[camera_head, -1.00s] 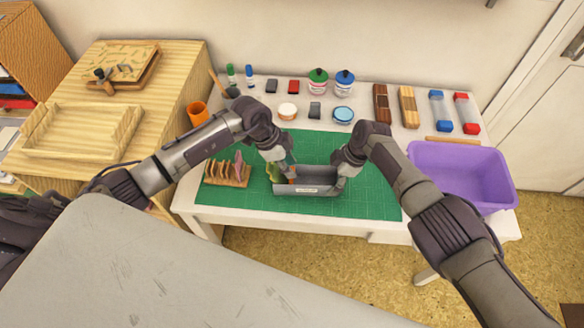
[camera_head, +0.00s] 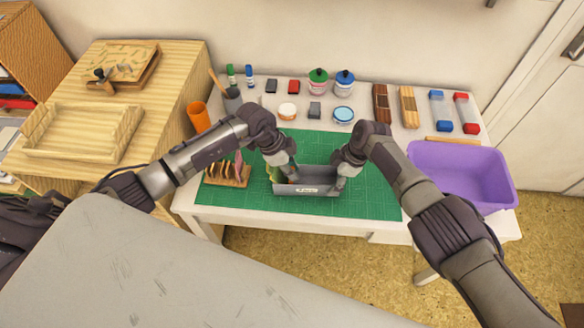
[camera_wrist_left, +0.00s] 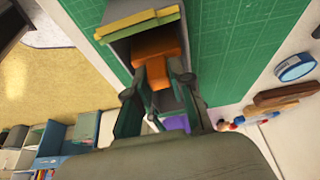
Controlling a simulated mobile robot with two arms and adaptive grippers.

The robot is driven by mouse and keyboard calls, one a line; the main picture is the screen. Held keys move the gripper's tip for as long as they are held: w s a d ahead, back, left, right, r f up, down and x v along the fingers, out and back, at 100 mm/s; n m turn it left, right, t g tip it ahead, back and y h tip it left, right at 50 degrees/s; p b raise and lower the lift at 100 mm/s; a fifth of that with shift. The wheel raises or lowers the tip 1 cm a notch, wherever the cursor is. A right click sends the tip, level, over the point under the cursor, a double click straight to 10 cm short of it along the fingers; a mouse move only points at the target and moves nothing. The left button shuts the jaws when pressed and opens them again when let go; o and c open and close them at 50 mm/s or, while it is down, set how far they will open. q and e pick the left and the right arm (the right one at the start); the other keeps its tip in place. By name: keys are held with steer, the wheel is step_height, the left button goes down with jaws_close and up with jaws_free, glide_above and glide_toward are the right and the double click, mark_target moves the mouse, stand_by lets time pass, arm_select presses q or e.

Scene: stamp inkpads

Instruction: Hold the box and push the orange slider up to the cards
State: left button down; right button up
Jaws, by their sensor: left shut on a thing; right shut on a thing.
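The grey box (camera_head: 310,191) lies on the green cutting mat (camera_head: 375,200), with a pale label on its front. Yellow and green cards (camera_wrist_left: 140,22) stand at one end of it in the left wrist view, the left end in the head view. The orange slider (camera_wrist_left: 158,50) is inside the box, close to the cards with a narrow gap visible. My left gripper (camera_wrist_left: 155,82) is shut on the slider's tab; in the head view its fingertips are partly hidden by the box. My right gripper (camera_head: 342,182) is shut on the box's right end.
A wooden rack (camera_head: 228,174) with upright pieces stands left of the box. A purple bin (camera_head: 462,172) is at the table's right. Jars, inkpads and blocks line the back. The mat's right part is clear.

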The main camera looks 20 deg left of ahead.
mark_target(280, 176)
arm_select(q)
steer(key=shift+s+a, duration=0.3)
steer(key=shift+a, duration=0.55)
steer(key=shift+s+a, duration=0.25)
steer(key=shift+a, duration=0.55)
steer(key=c, duration=1.3)
jaws_free()
steer(key=shift+r, duration=0.1)
steer(key=v, duration=1.2)
